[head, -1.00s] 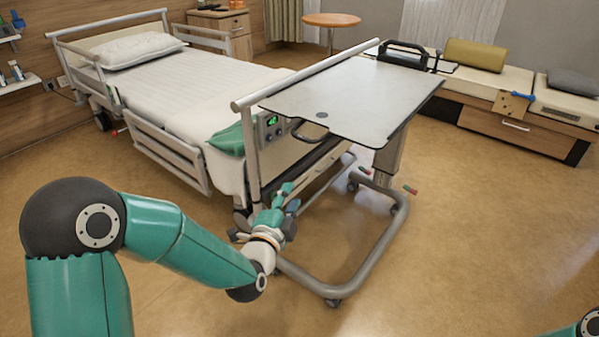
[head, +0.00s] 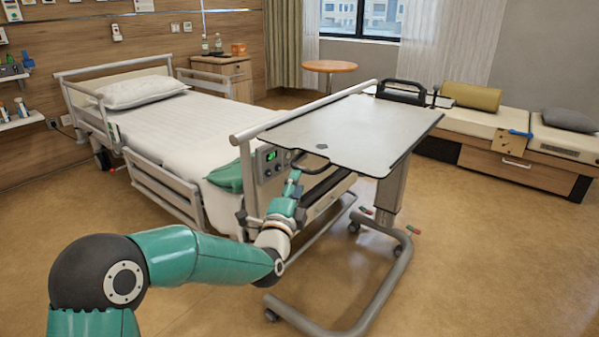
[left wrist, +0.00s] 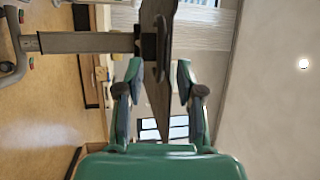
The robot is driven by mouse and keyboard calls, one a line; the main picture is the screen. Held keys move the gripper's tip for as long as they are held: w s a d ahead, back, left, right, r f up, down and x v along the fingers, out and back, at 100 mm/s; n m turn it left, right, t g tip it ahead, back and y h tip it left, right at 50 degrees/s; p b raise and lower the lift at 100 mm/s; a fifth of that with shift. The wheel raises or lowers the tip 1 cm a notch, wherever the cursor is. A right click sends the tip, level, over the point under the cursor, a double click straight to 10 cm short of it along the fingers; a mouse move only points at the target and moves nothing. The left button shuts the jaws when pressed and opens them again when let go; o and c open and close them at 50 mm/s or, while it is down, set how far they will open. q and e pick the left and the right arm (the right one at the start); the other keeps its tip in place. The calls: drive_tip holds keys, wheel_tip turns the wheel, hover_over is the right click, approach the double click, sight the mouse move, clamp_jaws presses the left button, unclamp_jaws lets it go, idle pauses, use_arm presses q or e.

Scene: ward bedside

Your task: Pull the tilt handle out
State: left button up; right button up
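The overbed table (head: 350,130) has a pale top standing over the foot of the bed. The tilt handle (head: 312,164), a dark loop, juts out under its near left edge. My left gripper (head: 294,188) is just below and in front of that handle, apart from it as far as I can tell. In the left wrist view the gripper (left wrist: 158,70) has its two fingers spread with nothing held. The table top shows nearly edge-on beyond them, with the dark handle (left wrist: 162,50) against it, ahead of the gap. My right gripper is not in view.
The bed (head: 185,125) stands left of the table, its foot end with a control panel (head: 270,160) close to my left gripper. The table's base frame (head: 340,330) lies on the floor. A black-handled item (head: 400,90) stands at the table's far end. Floor to the right is free.

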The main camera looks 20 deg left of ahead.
sight(302, 170)
use_arm(q)
drive_tip(key=shift+w+a+r, duration=0.1)
drive_tip(key=shift+w+r, duration=0.1)
drive_tip(key=shift+w, duration=0.8)
drive_tip(key=shift+w+a+r, duration=0.1)
drive_tip(key=shift+w+r, duration=0.05)
drive_tip(key=shift+w, duration=0.8)
drive_tip(key=shift+w+r, duration=0.2)
drive_tip(key=shift+w, duration=0.8)
clamp_jaws()
drive_tip(key=shift+f, duration=0.1)
